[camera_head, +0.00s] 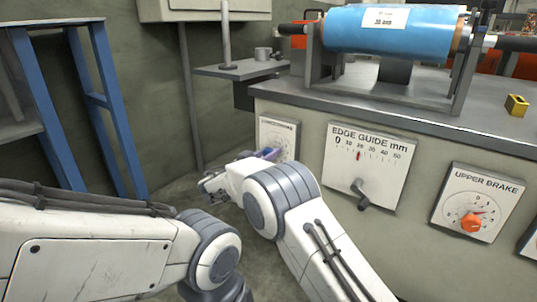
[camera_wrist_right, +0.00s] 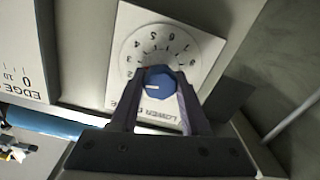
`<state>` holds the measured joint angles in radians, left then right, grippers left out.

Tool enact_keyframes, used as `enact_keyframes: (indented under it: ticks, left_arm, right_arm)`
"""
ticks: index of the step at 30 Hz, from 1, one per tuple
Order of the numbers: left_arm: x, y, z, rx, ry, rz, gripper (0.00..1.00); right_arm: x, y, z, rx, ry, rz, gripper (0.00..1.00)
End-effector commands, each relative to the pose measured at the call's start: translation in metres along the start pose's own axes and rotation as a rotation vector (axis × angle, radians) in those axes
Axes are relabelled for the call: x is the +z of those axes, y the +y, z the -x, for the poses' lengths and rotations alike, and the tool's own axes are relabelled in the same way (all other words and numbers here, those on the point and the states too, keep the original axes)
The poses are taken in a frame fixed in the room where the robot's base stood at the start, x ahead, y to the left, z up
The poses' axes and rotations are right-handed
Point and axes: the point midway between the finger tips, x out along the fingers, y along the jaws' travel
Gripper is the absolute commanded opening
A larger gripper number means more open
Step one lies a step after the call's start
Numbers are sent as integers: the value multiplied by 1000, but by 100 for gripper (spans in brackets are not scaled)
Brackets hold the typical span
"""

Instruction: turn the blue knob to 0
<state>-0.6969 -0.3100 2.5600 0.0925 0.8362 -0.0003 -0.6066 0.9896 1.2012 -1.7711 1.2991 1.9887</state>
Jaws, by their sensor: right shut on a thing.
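The blue knob (camera_wrist_right: 160,80) sits on a white dial panel (camera_wrist_right: 200,45) labelled LOWER BRAKE, seen upside down in the right wrist view. Its pale mark lies on the left part of the knob in that picture; the number it points at is hard to read. My right gripper (camera_wrist_right: 158,92) is shut on the knob, one dark finger on each side.
Right of it are the EDGE GUIDE panel (camera_head: 366,155) with a grey crank (camera_head: 361,192) and the UPPER BRAKE panel (camera_head: 481,200) with an orange knob (camera_head: 471,222). A blue roll (camera_head: 390,32) and a yellow block (camera_head: 516,105) are on top. A blue frame (camera_head: 108,100) stands left.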

Motion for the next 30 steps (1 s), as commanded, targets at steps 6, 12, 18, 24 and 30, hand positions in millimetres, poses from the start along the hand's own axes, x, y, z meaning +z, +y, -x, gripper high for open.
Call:
enact_keyframes:
  ticks: [6,12,18,24,30]
  left_arm:
    - [0,0,2,0,0,0,50]
    - [0,0,7,0,0,0,50]
    - [-1,1,15,0,0,0,50]
    - [-1,2,26,0,0,0,50]
    - [-2,3,39,0,0,0,50]
  right_arm:
    - [0,0,2,3,-1,202,0]
    - [0,-1,2,2,-1,394,0]
    - [-1,-2,2,1,-2,584,0]
    - [-1,-3,3,0,-1,775,0]
    - [0,-4,3,-1,-1,962,0]
